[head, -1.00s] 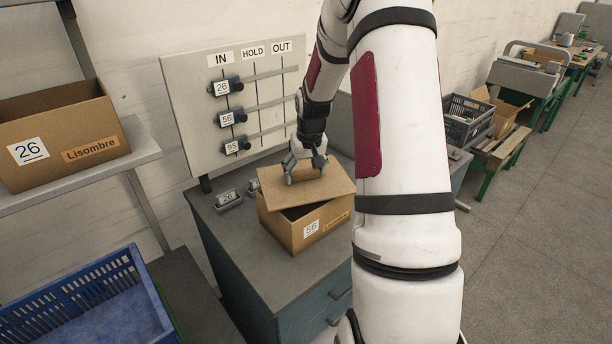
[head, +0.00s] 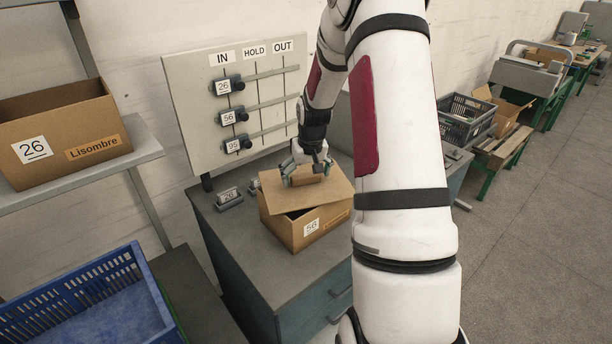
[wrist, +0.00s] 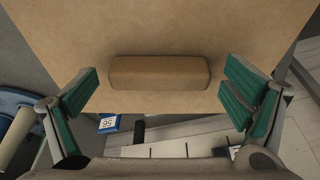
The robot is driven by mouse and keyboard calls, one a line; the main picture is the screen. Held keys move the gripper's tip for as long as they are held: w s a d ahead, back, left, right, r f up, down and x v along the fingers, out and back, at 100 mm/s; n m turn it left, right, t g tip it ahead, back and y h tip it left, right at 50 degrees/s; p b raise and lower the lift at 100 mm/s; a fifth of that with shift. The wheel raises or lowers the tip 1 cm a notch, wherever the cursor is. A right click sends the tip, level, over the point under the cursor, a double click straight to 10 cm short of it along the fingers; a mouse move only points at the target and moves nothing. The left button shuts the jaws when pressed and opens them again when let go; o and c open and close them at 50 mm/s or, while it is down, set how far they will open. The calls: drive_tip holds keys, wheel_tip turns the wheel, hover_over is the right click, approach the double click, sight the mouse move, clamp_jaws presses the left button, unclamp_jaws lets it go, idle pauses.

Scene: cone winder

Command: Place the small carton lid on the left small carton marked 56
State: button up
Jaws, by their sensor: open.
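The small carton marked 56 (head: 293,233) stands on the grey cabinet top. The brown lid (head: 325,192) lies over its opening, turned askew, with a dark gap along the front edge. The lid also fills much of the wrist view (wrist: 240,30), with its block handle (wrist: 160,72) in the middle. My gripper (head: 307,176) is open above the lid. In the wrist view its green-padded fingers (wrist: 160,90) are spread, one to each side of the handle, with gaps between.
A board with IN, HOLD and OUT rails (head: 250,95) stands close behind the carton. A larger carton marked 26 (head: 65,130) is on the left shelf. A blue crate (head: 140,290) is at lower left.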

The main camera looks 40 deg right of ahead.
sight(309, 190)
drive_tip(key=b+v, duration=0.1)
drive_tip(key=v, duration=1)
drive_tip(key=s+a+r+n, duration=0.1)
drive_tip(key=s+a+r, duration=0.1)
drive_tip(key=a+r, duration=0.55)
drive_tip(key=s+a+r+n+t, duration=0.1)
drive_tip(key=s+a+r+n, duration=0.1)
drive_tip(key=s+a, duration=0.7)
drive_tip(key=s+a+r+n+t+y, duration=0.1)
drive_tip(key=s+a+r+n, duration=0.1)
drive_tip(key=s+a+r, duration=0.3)
drive_tip(key=s+a, duration=0.4)
drive_tip(key=a, duration=0.4)
drive_tip(key=shift+s+t, duration=0.35)
drive_tip(key=shift+t, duration=0.05)
drive_tip(key=shift+d, duration=0.1)
